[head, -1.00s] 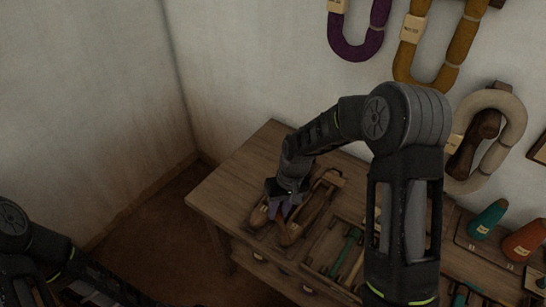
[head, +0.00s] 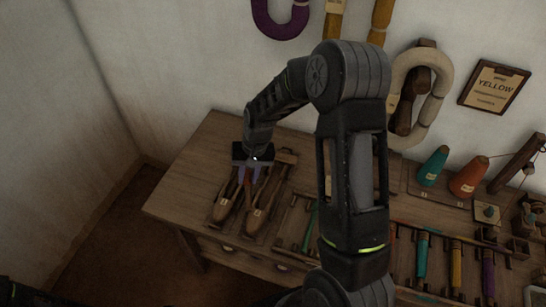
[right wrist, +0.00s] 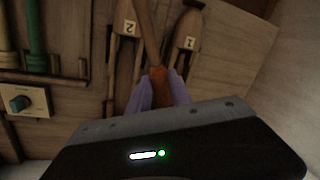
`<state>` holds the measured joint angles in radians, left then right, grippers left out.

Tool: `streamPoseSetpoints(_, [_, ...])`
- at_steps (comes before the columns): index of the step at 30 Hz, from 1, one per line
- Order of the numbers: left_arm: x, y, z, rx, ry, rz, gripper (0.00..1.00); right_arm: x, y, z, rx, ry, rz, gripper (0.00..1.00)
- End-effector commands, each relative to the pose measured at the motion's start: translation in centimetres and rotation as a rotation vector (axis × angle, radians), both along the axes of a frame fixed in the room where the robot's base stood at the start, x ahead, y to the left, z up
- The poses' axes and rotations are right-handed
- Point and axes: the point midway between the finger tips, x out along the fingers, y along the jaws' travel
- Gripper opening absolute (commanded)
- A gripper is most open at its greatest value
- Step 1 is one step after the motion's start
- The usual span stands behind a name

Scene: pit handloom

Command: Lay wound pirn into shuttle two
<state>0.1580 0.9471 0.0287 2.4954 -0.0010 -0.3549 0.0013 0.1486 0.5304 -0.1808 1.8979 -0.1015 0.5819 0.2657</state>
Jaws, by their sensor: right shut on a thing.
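My right gripper (head: 248,174) is over the two wooden shuttles on the bench, with its purple fingers pointing down. It is shut on an orange-brown pirn (right wrist: 157,82), which also shows between the fingers in the head view. Shuttle two (right wrist: 126,45) bears a "2" tag and is the right-hand shuttle (head: 259,209) in the head view. Shuttle one (right wrist: 187,42) bears a "1" tag and is the left-hand one (head: 225,205). The pirn's slim part runs between the shuttles in the wrist view, nearer shuttle two; I cannot tell whether it touches. My left gripper is not in view.
A rack with a green tool (right wrist: 36,40) lies beside shuttle two. Teal (head: 433,167) and orange (head: 468,177) cones stand on the bench further right, with several coloured pirns in front. Bare bench top (head: 190,175) lies left of the shuttles.

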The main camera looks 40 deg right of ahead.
Motion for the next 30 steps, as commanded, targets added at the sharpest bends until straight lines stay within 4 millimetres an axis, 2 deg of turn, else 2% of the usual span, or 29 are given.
streamPoseSetpoints(1, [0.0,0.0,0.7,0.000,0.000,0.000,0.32,-0.1,-2.2,0.9,-0.001,-0.002,-0.106,0.00])
streamPoseSetpoints(3, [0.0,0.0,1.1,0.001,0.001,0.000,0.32,-0.3,-4.7,1.5,0.000,-0.004,-0.245,0.00])
streamPoseSetpoints(6, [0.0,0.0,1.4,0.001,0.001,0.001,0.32,-0.7,-7.2,2.1,0.001,-0.006,-0.390,0.00])
streamPoseSetpoints(9, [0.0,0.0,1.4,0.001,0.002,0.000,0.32,-0.9,-8.4,2.3,0.003,-0.006,-0.460,0.00])
streamPoseSetpoints(22, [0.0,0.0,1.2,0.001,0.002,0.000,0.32,-0.9,-8.5,2.0,0.003,-0.006,-0.467,0.00])
streamPoseSetpoints(30, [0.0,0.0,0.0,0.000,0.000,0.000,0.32,-0.9,-8.5,0.3,0.002,-0.006,-0.466,0.00])
